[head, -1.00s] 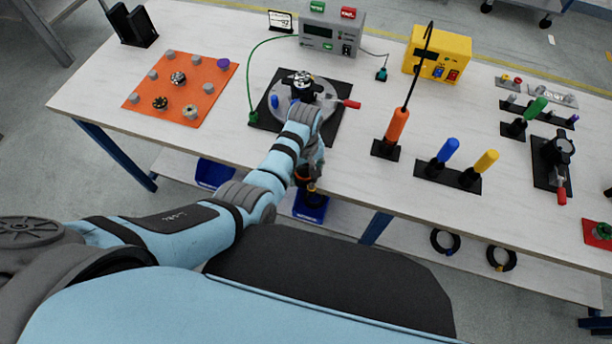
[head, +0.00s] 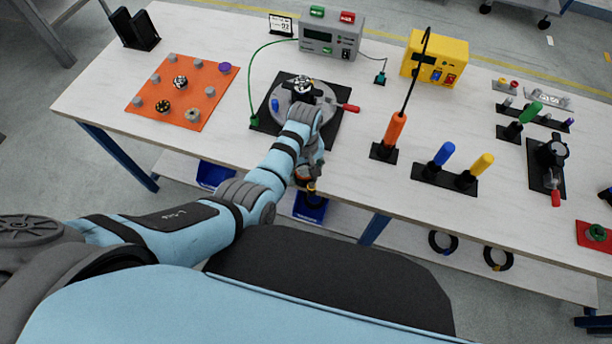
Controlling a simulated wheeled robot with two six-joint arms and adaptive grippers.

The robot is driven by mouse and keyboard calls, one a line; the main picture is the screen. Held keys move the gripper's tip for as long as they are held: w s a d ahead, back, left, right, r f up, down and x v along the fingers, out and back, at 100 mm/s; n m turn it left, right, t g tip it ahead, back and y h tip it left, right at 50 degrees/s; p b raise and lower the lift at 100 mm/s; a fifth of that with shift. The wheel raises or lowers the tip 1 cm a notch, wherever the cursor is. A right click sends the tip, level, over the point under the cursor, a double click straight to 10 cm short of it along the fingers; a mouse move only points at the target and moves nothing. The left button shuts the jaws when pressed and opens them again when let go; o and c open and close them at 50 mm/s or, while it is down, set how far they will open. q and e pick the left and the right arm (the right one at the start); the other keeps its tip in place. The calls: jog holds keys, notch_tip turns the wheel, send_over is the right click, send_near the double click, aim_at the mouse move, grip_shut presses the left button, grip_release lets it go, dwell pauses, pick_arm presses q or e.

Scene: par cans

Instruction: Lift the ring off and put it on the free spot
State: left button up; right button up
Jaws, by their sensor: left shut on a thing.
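My left arm reaches over the table's front edge, and its left gripper (head: 306,178) points down there, in front of the round grey fixture. It is shut on a small dark ring (head: 312,190) with a yellowish part, mostly hidden by the fingers, above a blue bin on the lower shelf. I cannot tell which place is the free spot. My right gripper is not in view.
An orange mat (head: 205,108) with several grey pegs and knobs lies at left. The grey fixture (head: 283,100) with a red handle sits behind my wrist. An orange-handled tool (head: 395,128) and blue and yellow handles (head: 482,163) stand to the right.

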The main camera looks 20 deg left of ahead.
pick_arm(q)
jog(key=shift+r+p, duration=1.85)
jog(key=shift+r, duration=0.25)
jog(key=shift+f, duration=0.1)
jog(key=shift+r, duration=1.5)
jog(key=shift+f, duration=0.1)
